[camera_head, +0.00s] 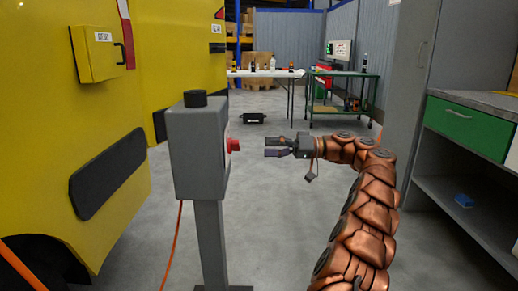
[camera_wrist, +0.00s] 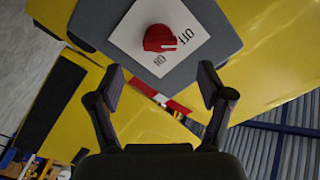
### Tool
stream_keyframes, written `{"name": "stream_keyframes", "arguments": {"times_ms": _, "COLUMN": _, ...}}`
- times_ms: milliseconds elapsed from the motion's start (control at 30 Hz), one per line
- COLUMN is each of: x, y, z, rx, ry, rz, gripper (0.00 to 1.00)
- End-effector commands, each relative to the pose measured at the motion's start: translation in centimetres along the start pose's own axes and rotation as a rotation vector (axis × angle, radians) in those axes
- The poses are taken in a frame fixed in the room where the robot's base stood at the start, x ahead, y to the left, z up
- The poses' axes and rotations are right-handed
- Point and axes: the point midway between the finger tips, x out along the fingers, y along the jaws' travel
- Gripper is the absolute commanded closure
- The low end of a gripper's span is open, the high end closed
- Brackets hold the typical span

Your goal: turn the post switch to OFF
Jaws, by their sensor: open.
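The post switch is a grey box (camera_head: 197,150) on a grey post at centre left in the head view. Its red knob (camera_head: 233,145) sticks out from the right face. In the wrist view the red knob (camera_wrist: 156,37) sits on a white plate (camera_wrist: 135,39), with OFF printed to its right and ON below it. A small white mark shows on the knob's lower right; I cannot tell for sure which label it points to. My gripper (camera_head: 268,148) is open and empty, level with the knob and a short gap to its right. In the wrist view my gripper (camera_wrist: 161,88) has its fingers apart, below the knob.
A yellow vehicle (camera_head: 105,165) stands close behind the box on the left. An orange cable (camera_head: 175,235) hangs by the post. A grey workbench (camera_head: 470,190) with a green drawer is at right. A table (camera_head: 270,73) and green cart (camera_head: 345,82) stand at the back.

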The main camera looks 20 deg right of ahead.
Motion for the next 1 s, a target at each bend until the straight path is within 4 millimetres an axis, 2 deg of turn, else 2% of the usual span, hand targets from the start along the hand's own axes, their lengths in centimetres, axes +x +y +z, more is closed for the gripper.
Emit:
{"name": "stream_keyframes", "arguments": {"times_ms": 100, "x": -1.0, "y": 0.1, "z": 0.0, "rx": 0.001, "ry": 0.003, "rz": 0.002, "gripper": 0.21}}
{"name": "stream_keyframes", "arguments": {"times_ms": 300, "x": -1.7, "y": 0.1, "z": 0.1, "rx": 0.002, "ry": 0.001, "rz": 0.001, "gripper": 0.21}}
{"name": "stream_keyframes", "arguments": {"times_ms": 1000, "x": -1.9, "y": 0.0, "z": 0.1, "rx": 0.001, "ry": 0.001, "rz": 0.000, "gripper": 0.21}}
